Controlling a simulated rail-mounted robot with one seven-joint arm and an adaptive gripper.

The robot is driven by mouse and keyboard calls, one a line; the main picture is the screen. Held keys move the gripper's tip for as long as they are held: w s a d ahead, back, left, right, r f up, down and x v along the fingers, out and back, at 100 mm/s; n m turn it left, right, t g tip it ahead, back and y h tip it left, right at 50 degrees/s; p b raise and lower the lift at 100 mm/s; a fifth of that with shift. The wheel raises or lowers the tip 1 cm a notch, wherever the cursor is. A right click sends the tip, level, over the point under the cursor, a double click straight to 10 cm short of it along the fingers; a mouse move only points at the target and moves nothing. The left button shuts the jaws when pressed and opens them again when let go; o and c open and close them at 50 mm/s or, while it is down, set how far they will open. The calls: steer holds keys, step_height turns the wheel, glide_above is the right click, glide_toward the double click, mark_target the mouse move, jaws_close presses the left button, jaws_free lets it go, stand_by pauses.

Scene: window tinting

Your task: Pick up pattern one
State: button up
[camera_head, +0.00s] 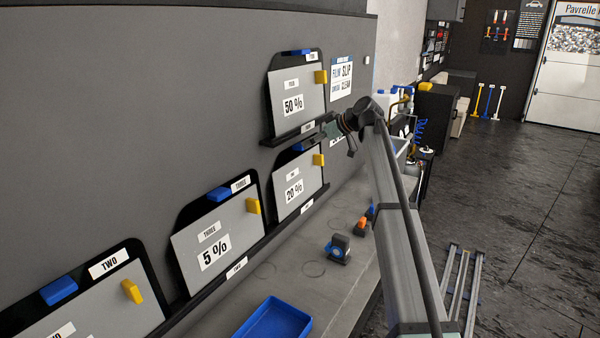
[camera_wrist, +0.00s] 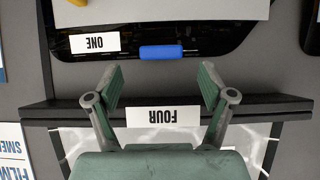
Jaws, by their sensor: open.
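Pattern one is a black board (camera_wrist: 215,38) with a white ONE label, a blue tab (camera_wrist: 160,52) on its edge and a grey sheet over it, upside down in the wrist view. In the head view it leans against the wall in the lower row, with a 20 % sheet (camera_head: 308,181) and its blue tab (camera_head: 298,147) partly showing. My gripper (camera_wrist: 163,76) is open and empty. Its fingertips are spread to either side of the blue tab in the picture, just short of it. In the head view my gripper (camera_head: 326,131) is beside the wall near the upper ledge.
A dark ledge (camera_wrist: 260,105) with a FOUR label crosses behind my fingers. The 50 % pattern (camera_head: 298,93) stands on it. Boards THREE (camera_head: 185,254) and TWO (camera_head: 140,265) lean further left. A blue tray (camera_head: 272,318) and small tools (camera_head: 338,247) are on the bench.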

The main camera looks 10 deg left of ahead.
steer(key=p+x, duration=0.2)
steer(key=x, duration=0.3)
steer(key=shift+s+f, duration=0.2)
steer(key=shift+f, duration=0.05)
steer(key=shift+d, duration=0.1)
jaws_close()
